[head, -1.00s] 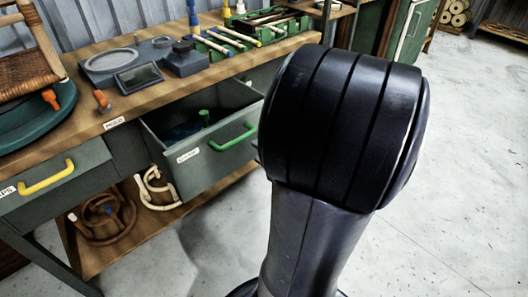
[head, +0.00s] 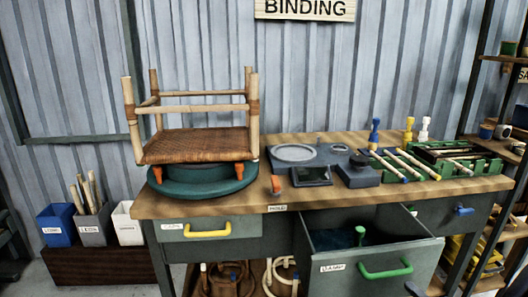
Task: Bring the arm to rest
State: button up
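My arm and my gripper are not clearly in the head view, so their pose is hidden from me. A small dark shape shows at the bottom edge, right of centre, and I cannot tell what it is. The workbench (head: 245,207) stands ahead with its wooden top. Its drawer with the green handle (head: 385,270) is pulled open, and a green-topped item (head: 360,233) stands inside. The drawer with the yellow handle (head: 208,230) looks shut.
A small rattan-seated chair frame (head: 195,146) stands on a green turntable (head: 203,188) on the bench. A scale (head: 296,154) and a green tool rack (head: 400,166) lie to its right. Bins (head: 58,228) stand at the left; shelving (head: 497,120) is at the right.

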aim_at(390, 276)
jog(key=shift+b+x, duration=1.1)
jog(key=shift+x, duration=3.8)
